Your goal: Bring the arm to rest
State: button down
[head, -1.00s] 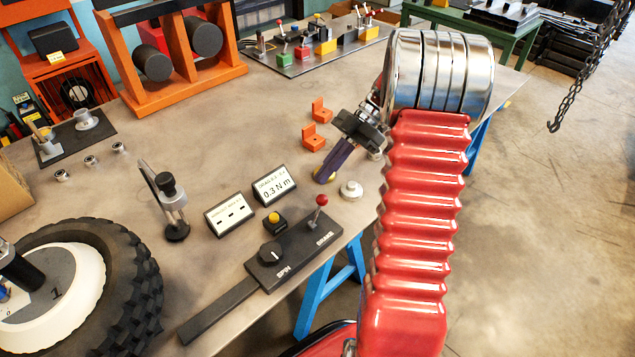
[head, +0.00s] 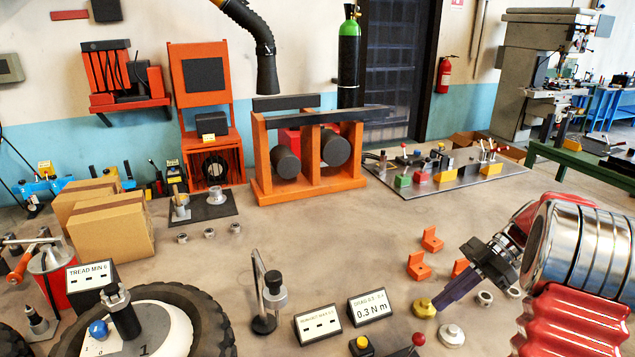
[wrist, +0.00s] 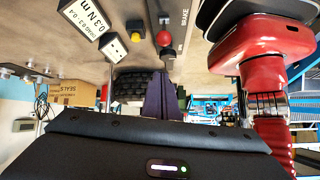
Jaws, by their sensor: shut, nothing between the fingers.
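My gripper (head: 438,303) is in the right part of the head view, at the end of my red and silver arm. Its two purple fingers are shut together with nothing between them and point down to the left. In the head view the fingertips are beside a small yellow round part (head: 423,308); I cannot tell the height of the gap. In the wrist view the shut fingers (wrist: 160,98) show in the middle, in front of a dark tyre (wrist: 143,84).
Orange brackets (head: 419,267) and a silver disc (head: 452,334) lie near my gripper. Left are two readout blocks (head: 369,308), an upright gauge stand (head: 267,290) and a large tyre (head: 205,305). An orange roller frame (head: 262,160) stands behind. The bench middle is clear.

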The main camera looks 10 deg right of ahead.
notch_tip(320, 180, down, 5)
jog(key=s+m+h, duration=0.2)
jog(key=m, duration=0.8)
jog(key=s+a+r+m+t+h, duration=0.2)
jog(key=s+a+r, duration=0.2)
jog(key=a, duration=0.3)
jog(key=s+a+r+m+t+h, duration=0.2)
jog(key=s+a+r+m+h, duration=0.1)
jog(key=a, duration=0.5)
jog(key=s+a+r+m+t+h, duration=0.2)
jog(key=s+a+r+h, duration=0.1)
jog(key=s+a+r, duration=0.2)
jog(key=s+a, duration=0.1)
jog(key=a, duration=0.1)
jog(key=shift+a+r+m+t, duration=0.3)
jog(key=shift+a+r, duration=0.1)
